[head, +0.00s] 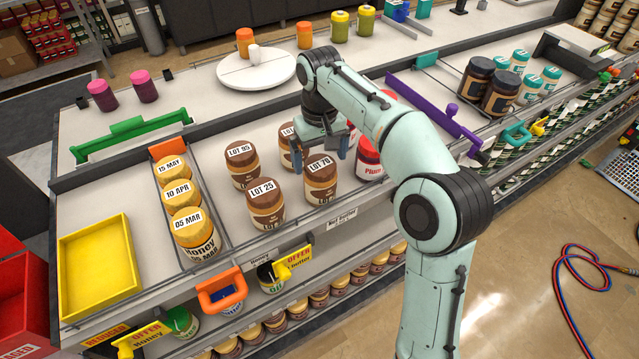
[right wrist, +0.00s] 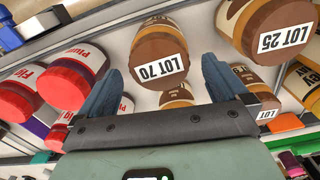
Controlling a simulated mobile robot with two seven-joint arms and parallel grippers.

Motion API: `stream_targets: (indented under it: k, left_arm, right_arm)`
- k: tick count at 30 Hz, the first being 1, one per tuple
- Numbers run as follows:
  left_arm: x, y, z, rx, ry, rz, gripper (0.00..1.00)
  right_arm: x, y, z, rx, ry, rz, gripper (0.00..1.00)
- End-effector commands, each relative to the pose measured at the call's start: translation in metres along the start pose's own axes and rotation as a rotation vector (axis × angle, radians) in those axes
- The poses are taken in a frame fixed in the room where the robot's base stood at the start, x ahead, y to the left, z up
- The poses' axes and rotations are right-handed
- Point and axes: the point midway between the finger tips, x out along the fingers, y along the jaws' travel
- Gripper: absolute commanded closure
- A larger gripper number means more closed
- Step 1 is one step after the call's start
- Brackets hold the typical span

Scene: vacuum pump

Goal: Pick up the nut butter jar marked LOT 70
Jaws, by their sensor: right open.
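The nut butter jar marked LOT 70 (head: 321,186) stands upright on the shelf, with a brown lid and a white label on top. In the right wrist view its lid (right wrist: 160,50) shows just beyond and between the fingertips. My right gripper (head: 323,152) is open above and behind this jar, its blue-grey fingers apart; it also shows in the right wrist view (right wrist: 163,72) with nothing gripped. Jars marked LOT 25 (head: 265,205) and LOT 95 (head: 241,168) stand to the left. Another LOT jar (head: 287,150) is partly hidden behind the gripper. My left gripper is not seen.
A plum jar (head: 369,160) stands close to the right, partly covered by my arm. Honey jars (head: 190,231) stand in a row at the left, beside an empty yellow tray (head: 128,268). A purple divider (head: 435,108) lies further right. A round white turntable (head: 240,75) is behind.

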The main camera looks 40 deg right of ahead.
Motion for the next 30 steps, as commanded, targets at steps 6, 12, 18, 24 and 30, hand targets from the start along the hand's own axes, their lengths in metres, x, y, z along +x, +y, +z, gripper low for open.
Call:
stream_targets:
  k: [6, 12, 18, 24, 30]
  left_arm:
    - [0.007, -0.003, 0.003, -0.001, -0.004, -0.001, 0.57]
    - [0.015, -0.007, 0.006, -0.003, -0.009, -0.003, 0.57]
    - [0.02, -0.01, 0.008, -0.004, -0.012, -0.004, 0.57]
    - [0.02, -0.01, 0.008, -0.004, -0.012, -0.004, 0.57]
    - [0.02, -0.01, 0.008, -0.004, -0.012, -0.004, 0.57]
  right_arm:
    - [0.02, 0.0, 0.0, 0.0, 0.001, -0.001, 0.0]
    - [0.046, 0.002, 0.003, 0.001, -0.002, 0.0, 0.0]
    - [0.069, 0.002, 0.003, 0.001, 0.0, -0.001, 0.0]
    - [0.071, 0.002, 0.002, 0.001, 0.002, -0.001, 0.0]
    - [0.07, 0.002, 0.002, 0.001, 0.002, -0.001, 0.42]
